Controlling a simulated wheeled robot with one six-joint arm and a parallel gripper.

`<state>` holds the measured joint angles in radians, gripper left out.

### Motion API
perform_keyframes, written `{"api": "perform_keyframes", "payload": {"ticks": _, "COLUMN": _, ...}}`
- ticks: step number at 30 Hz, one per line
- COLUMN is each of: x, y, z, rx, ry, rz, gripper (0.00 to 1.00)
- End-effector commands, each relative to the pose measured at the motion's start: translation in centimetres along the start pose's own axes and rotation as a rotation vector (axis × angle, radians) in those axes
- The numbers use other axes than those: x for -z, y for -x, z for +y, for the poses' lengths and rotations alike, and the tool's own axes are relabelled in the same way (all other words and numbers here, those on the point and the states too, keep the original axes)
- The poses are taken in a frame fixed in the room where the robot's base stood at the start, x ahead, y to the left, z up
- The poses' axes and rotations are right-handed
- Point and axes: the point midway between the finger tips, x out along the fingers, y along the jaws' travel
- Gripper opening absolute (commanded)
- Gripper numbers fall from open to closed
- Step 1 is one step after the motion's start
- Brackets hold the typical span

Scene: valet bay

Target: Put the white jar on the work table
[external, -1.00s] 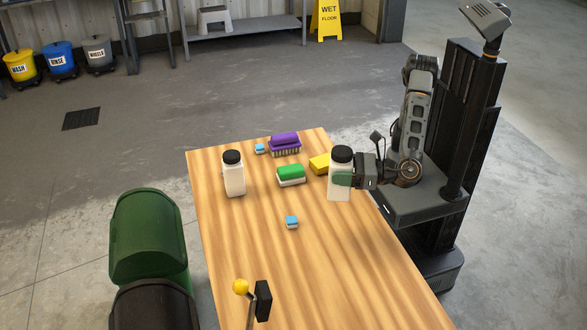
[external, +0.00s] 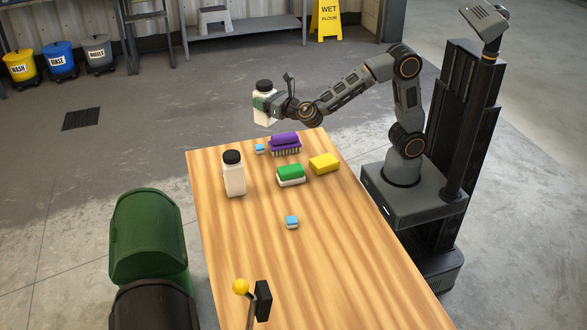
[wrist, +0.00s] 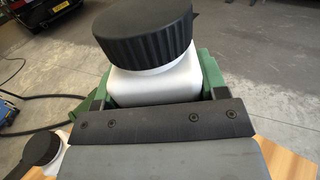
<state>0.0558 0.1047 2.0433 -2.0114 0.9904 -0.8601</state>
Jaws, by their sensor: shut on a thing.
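A white jar with a black lid (external: 265,112) is held in my gripper (external: 261,104), up near the far end of the work table (external: 270,270). The held jar fills the upper middle of the wrist view (wrist: 150,88), slightly tilted there, with green finger pads on both sides. My gripper is shut on it. A second white jar with a black lid (external: 234,178) stands upright on the left part of the table. Part of a black-lidded jar also shows at the lower left of the wrist view (wrist: 42,150).
On the table are a purple brush (external: 285,143), a green-and-white block (external: 290,175), a yellow sponge (external: 324,163) and two small blue blocks (external: 291,222). A yellow-knobbed lever (external: 241,287) stands at the near end. The middle right of the tabletop is clear.

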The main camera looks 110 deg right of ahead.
Motion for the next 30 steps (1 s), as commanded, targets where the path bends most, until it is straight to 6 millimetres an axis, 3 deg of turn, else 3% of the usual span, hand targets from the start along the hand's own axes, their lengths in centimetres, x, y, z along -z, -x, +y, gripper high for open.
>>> {"api": "perform_keyframes", "payload": {"ticks": 10, "x": 1.3, "y": -0.8, "z": 2.9, "rx": -0.123, "ry": 0.001, "rz": -0.001, "gripper": 0.25}}
{"api": "perform_keyframes", "payload": {"ticks": 21, "x": 5.4, "y": -7.4, "z": 8.1, "rx": -0.127, "ry": 0.001, "rz": -0.001, "gripper": 0.25}}
{"api": "perform_keyframes", "payload": {"ticks": 30, "x": 9.3, "y": -9.9, "z": 10.1, "rx": -0.128, "ry": -0.001, "rz": -0.003, "gripper": 0.25}}
